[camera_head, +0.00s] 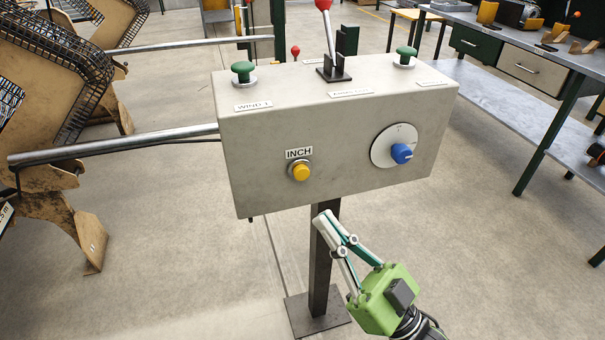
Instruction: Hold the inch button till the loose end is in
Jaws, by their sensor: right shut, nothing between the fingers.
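The yellow inch button (300,172) is on the front face of a grey control box (360,180), under a label reading INCH. My right gripper (328,219) is shut and empty. In the picture its fingertips are below and a little right of the button, clear of it, over the dark post. Nothing in view touches the button. My left gripper is not in view. No loose end of wire can be made out.
The box also carries a blue knob (402,153), two green buttons (243,71) and a red-topped lever (328,35). A metal bar (120,147) runs left towards a machine with wire mesh (90,80). A workbench (530,60) stands at the right. Floor around the post is clear.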

